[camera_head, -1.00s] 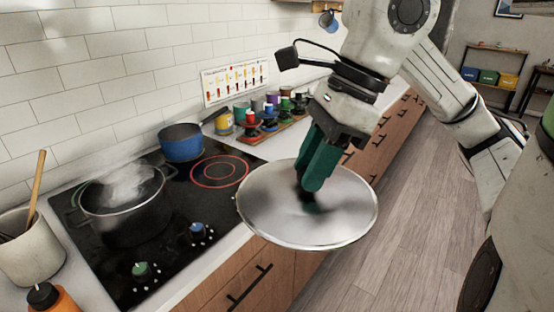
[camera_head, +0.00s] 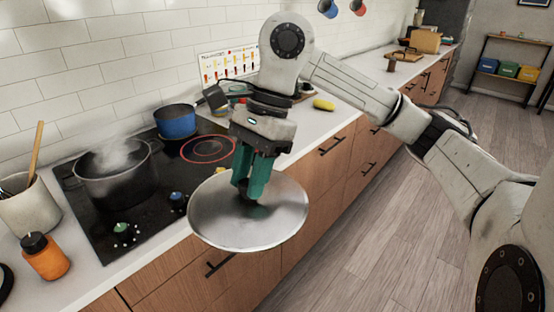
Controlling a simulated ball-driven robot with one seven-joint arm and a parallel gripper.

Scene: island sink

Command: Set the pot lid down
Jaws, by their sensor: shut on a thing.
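The pot lid (camera_head: 284,215) is a round silver metal disc with a dark knob at its middle. My gripper (camera_head: 248,195) is shut on the knob and holds the lid about level, near the front edge of the counter and over the drawers in the picture. How high the lid is above the counter I cannot tell. The dark pot (camera_head: 118,184) stands steaming and uncovered on the black cooktop (camera_head: 150,215), left of the lid and apart from it.
A blue saucepan (camera_head: 176,124) stands at the cooktop's back beside a glowing red burner ring (camera_head: 208,149). A utensil crock (camera_head: 30,208) and an orange bottle (camera_head: 45,258) stand at left. The counter right of the cooktop (camera_head: 312,124) has bare room beyond my gripper.

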